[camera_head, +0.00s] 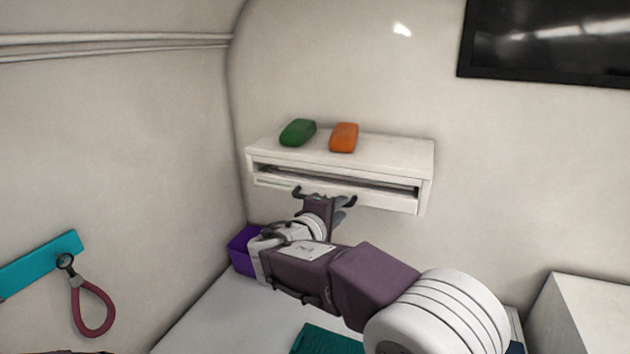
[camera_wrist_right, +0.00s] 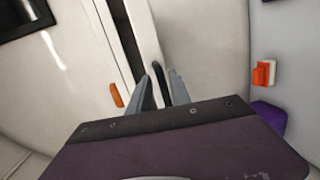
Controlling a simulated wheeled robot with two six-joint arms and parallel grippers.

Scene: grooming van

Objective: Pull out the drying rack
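The drying rack (camera_head: 380,199) is a white drawer-like panel in the low white wall unit (camera_head: 400,153), with a dark slot above its front. A dark handle (camera_head: 351,200) shows on its front, its middle hidden behind my right gripper (camera_head: 325,203). In the right wrist view the grey fingertips of my right gripper (camera_wrist_right: 164,88) stand a little apart, with a dark piece, seemingly the handle (camera_wrist_right: 158,84), between them. I cannot tell whether they press on it. The rack looks in or nearly in. My left gripper is not in view.
A green block (camera_head: 298,132) and an orange block (camera_head: 344,137) lie on the wall unit. A purple box (camera_head: 243,252) stands below left, near my right arm. A teal mat (camera_head: 325,341) lies on the white surface below. A teal strip with a red loop (camera_head: 93,309) hangs left.

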